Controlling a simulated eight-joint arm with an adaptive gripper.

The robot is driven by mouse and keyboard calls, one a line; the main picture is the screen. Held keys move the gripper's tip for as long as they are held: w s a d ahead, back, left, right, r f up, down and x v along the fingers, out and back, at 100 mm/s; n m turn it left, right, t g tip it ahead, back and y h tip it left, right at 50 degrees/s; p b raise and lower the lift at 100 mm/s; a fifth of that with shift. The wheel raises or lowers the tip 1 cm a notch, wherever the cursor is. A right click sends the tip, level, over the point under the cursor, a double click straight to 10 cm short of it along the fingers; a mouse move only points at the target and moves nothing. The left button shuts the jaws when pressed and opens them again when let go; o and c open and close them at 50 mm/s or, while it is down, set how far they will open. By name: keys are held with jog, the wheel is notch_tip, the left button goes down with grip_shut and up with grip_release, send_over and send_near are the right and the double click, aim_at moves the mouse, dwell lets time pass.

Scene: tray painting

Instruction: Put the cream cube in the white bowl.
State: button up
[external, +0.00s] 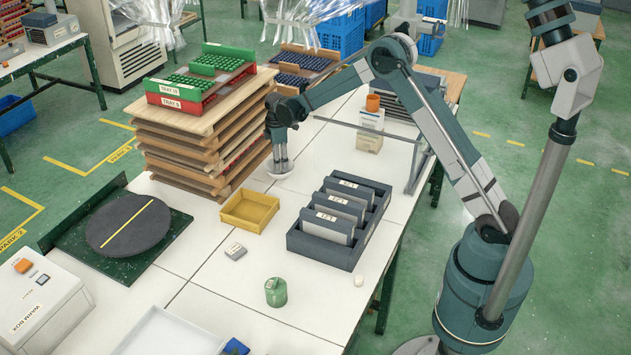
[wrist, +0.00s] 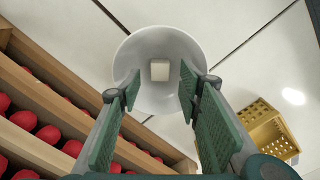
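The white bowl (wrist: 178,42) stands on the white table; in the external view its rim (external: 271,170) shows beside the stacked trays. The cream cube (wrist: 159,70) is seen inside the bowl, near its middle. My gripper (wrist: 160,86) is open and points down over the bowl, with its green-padded fingers apart on either side of the cube and clear gaps between. In the external view my gripper (external: 281,164) is low at the bowl and hides part of it. The cube is not visible there.
A tall stack of wooden trays (external: 200,150) stands close left of my gripper. A yellow bin (external: 250,210) is in front, and a dark rack with grey panels (external: 318,248) to the right.

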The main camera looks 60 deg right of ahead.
notch_tip(320, 180, up, 7)
jog(key=p, duration=0.2)
dwell(0.4)
dwell(0.5)
jog(key=shift+r, duration=0.1)
jog(key=s+a+r+m+t, duration=0.2)
jog(key=s+a+r, duration=0.7)
jog(key=r, duration=0.4)
jog(key=s+a+r+m+t, duration=0.1)
jog(key=s+a+r+m, duration=0.1)
jog(key=s+a+r, duration=0.8)
jog(key=s+a+r+m+t, duration=0.1)
jog(key=s+a+r, duration=0.15)
jog(key=s, duration=0.55)
jog(key=s+a+r+m+t, duration=0.1)
jog(key=s+r, duration=0.3)
jog(key=s, duration=0.5)
jog(key=s+a+f+m+t, duration=0.1)
jog(key=s+a+f, duration=0.1)
jog(key=s, duration=0.5)
jog(key=s+a+f+m+t, duration=0.1)
jog(key=s+a+f+m, duration=0.1)
jog(key=s, duration=0.6)
jog(key=shift+s+f, duration=0.25)
jog(key=shift+f, duration=0.05)
